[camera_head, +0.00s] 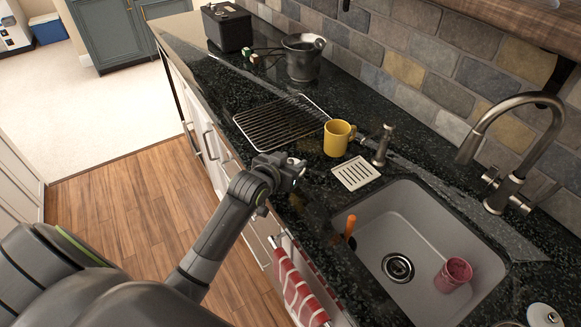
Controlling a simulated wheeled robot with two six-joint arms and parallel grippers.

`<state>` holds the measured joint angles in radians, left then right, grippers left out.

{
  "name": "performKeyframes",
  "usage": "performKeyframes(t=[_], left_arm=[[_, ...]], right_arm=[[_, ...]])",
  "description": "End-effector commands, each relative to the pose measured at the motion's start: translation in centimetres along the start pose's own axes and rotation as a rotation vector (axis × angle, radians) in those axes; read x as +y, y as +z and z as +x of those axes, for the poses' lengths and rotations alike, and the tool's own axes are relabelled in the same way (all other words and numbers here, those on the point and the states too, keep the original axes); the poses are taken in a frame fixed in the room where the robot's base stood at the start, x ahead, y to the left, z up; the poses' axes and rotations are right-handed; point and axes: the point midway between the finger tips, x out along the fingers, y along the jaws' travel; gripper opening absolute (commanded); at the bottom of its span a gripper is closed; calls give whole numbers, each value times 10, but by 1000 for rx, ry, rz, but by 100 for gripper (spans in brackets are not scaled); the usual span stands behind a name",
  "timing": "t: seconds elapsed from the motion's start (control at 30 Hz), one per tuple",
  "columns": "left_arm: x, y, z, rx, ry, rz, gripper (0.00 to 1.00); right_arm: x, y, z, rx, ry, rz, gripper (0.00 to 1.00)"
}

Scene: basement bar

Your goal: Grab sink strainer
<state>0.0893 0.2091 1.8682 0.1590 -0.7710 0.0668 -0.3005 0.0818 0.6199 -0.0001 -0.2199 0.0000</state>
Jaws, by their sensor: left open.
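A round dark metal strainer (398,267) sits at the drain in the floor of the grey sink (385,215). I cannot tell whether it is a loose piece or part of the drain. My left gripper (296,171) is open over the near part of the dark counter, to the left of the sink. It is apart from the strainer, and its fingers look empty, though they show small. My right gripper is out of view.
A pink cup (455,272) and an orange-handled tool (350,228) are in the sink. A white slotted dish (356,173), yellow mug (337,138) and wire rack (280,124) lie near the gripper. A tall faucet (508,185) stands behind the sink.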

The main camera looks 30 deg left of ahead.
Motion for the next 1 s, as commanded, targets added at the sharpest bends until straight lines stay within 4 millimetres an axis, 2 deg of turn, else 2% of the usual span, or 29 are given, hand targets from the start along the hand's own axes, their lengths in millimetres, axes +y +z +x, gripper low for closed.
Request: performKeyframes(t=[0.1, 0.4, 0.43, 0.73, 0.87, 1.0], left_arm=[[0, 0, 0, 0, 0, 0, 41], [0, 0, 0, 0, 0, 0, 2], [0, 0, 0, 0, 0, 0, 0], [0, -5, -2, 2, 0, 1, 0], [0, -22, -9, 6, 0, 4, 0], [0, -49, -20, 8, 0, 5, 0]], right_arm=[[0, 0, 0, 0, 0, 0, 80], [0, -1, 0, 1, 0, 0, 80], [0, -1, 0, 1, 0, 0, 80], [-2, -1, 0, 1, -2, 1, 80], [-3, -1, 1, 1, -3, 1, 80], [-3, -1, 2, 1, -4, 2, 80]])
